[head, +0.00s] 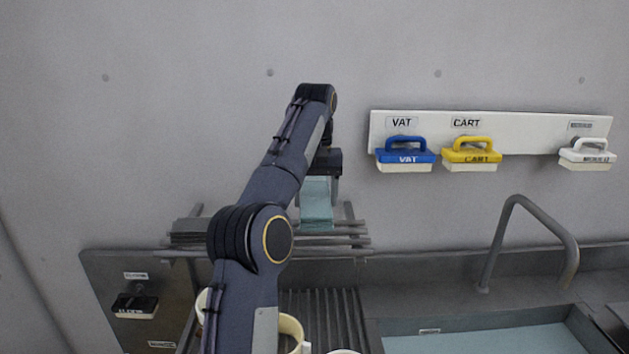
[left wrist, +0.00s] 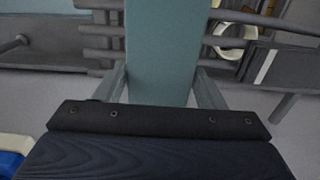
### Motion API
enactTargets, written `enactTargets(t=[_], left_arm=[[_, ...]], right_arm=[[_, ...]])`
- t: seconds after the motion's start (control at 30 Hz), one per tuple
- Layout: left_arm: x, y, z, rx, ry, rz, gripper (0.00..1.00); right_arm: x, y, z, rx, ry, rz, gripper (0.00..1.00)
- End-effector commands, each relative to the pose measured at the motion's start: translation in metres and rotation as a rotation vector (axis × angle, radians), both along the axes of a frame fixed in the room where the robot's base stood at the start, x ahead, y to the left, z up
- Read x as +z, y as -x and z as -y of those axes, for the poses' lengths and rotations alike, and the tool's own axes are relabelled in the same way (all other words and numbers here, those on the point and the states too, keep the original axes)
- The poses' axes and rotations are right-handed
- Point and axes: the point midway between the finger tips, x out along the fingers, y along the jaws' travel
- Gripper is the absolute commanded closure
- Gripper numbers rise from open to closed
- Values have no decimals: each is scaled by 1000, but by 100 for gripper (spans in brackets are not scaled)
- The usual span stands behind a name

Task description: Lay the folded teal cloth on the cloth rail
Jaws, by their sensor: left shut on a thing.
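The folded teal cloth (head: 316,205) hangs down from my left gripper (head: 318,180) in the head view, its lower end at the bars of the cloth rail (head: 345,241). In the left wrist view the cloth (left wrist: 163,45) is a long flat strip between the two fingers of my left gripper (left wrist: 162,88), which is shut on it. Grey rail bars (left wrist: 105,42) show behind and beside the strip. I cannot tell whether the cloth touches the bars. My left arm hides part of the rail. My right gripper is not in view.
Blue (head: 407,155), yellow (head: 472,153) and white (head: 587,154) brushes hang on a white wall board (head: 545,124). A grey tap (head: 520,215) stands over the basin at right. Cream cups (head: 291,331) and a ribbed drainer (head: 325,310) lie below the rail.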

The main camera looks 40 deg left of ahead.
Motion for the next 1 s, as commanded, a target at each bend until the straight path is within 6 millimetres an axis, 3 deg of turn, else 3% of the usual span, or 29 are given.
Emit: enactTargets(t=[0.17, 0.7, 1.0], left_arm=[[-5, 1, 0, 0, 1, -1, 72], [-60, 1, 0, 1, 1, -1, 72], [-67, 1, 0, 0, 0, 1, 72]], right_arm=[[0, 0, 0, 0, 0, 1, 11], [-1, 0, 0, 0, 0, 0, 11], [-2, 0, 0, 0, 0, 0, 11]])
